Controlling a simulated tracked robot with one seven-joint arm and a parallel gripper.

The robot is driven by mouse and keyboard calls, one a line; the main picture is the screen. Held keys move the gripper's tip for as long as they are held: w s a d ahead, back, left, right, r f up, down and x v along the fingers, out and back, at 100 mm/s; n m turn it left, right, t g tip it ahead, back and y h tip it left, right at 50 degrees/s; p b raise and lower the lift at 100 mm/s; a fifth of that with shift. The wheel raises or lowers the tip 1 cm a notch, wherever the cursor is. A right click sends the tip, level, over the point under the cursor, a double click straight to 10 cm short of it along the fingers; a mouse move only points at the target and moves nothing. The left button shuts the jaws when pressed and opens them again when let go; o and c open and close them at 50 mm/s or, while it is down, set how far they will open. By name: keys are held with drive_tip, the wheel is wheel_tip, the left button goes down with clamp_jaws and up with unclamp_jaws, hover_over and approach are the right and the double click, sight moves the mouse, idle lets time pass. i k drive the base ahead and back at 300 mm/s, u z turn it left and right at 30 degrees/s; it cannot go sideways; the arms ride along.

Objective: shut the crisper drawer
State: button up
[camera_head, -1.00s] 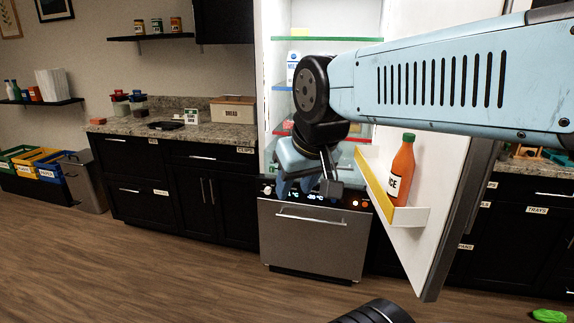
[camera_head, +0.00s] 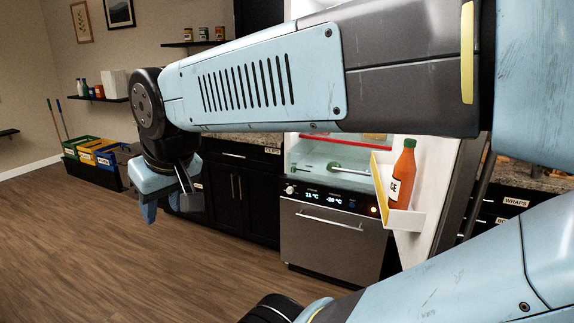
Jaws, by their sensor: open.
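The refrigerator (camera_head: 300,143) stands with its upper compartment open, partly hidden behind my arm. A clear, glassy crisper drawer (camera_head: 325,179) seems to show low in that compartment, just above the control panel (camera_head: 330,198). I cannot tell how far it is pulled out. A thin green-and-white object (camera_head: 335,168) shows at its level. My gripper (camera_head: 170,206) hangs at the left, well apart from the refrigerator and in front of the black cabinets. It is open, with nothing seen between its fingers.
The refrigerator door stands open on the right, its yellow-edged shelf (camera_head: 404,218) holding an orange sauce bottle (camera_head: 403,173). The steel lower drawer (camera_head: 330,240) looks shut. Black cabinets (camera_head: 250,205) stand left of it. Coloured bins (camera_head: 95,155) are at the far left. The wooden floor (camera_head: 100,260) is clear.

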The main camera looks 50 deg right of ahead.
sight(367, 174)
drive_tip(key=u, duration=0.55)
drive_tip(key=i, duration=0.9)
drive_tip(key=z, duration=3.2)
drive_tip(key=i, duration=1)
drive_tip(key=u, duration=0.1)
